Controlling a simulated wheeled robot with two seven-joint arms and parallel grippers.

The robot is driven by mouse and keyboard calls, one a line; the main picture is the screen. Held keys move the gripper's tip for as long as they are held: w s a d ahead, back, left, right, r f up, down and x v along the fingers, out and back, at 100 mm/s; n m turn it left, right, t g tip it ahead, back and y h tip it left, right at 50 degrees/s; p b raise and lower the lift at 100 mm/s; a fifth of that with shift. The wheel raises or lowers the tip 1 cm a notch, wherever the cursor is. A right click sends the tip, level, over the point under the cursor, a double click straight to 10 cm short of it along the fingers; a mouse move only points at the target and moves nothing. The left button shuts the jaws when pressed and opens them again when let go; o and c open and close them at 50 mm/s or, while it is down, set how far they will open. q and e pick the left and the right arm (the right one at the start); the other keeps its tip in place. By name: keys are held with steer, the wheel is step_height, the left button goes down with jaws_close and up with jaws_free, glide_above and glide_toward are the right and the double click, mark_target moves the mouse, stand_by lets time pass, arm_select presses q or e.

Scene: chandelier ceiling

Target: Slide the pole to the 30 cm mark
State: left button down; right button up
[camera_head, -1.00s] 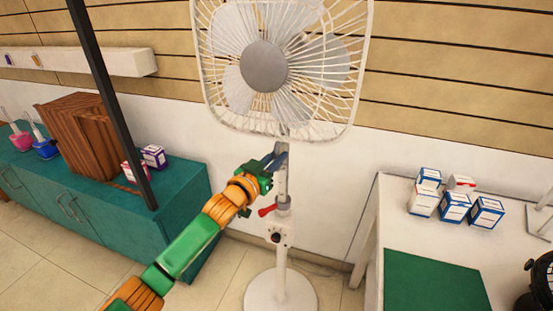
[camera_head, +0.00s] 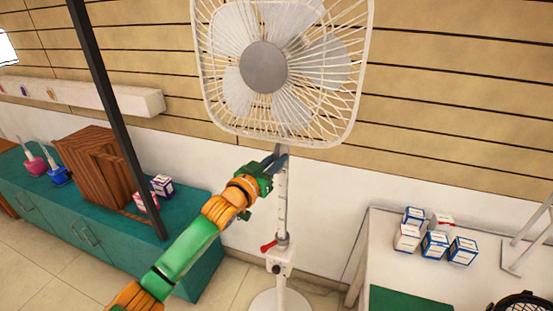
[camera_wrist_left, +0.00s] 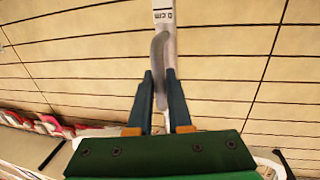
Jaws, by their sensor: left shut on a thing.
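A white pedestal fan (camera_head: 264,67) stands upright in the middle of the head view. Its pale pole (camera_head: 282,205) carries small marks and runs down into a collar with a red lever (camera_head: 268,246). My left gripper (camera_head: 279,157) is shut on the upper pole, just below the fan cage. In the left wrist view the pole (camera_wrist_left: 163,8) passes between the two blue fingers of my left gripper (camera_wrist_left: 161,76). Upside-down print reading "0 cm" shows there; any digit before the 0 cannot be made out. My right gripper is out of view.
A teal cabinet (camera_head: 110,245) with a wooden box (camera_head: 95,162) and small cartons stands at left. A white table (camera_head: 385,238) with several blue-and-white cartons (camera_head: 435,243) stands at right. A dark post (camera_head: 112,110) crosses the left foreground. Floor shows around the fan.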

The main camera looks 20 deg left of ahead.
arm_select(q)
steer(key=shift+r, duration=0.4)
steer(key=c, duration=0.8)
jaws_free()
steer(key=shift+c, duration=0.2)
steer(key=shift+f, duration=0.1)
steer(key=shift+s+f, duration=0.1)
steer(key=b+v, duration=0.2)
steer(key=v, duration=0.4)
steer(key=shift+s+a+f, duration=0.1)
steer(key=shift+a, duration=0.05)
steer(key=shift+s, duration=0.35)
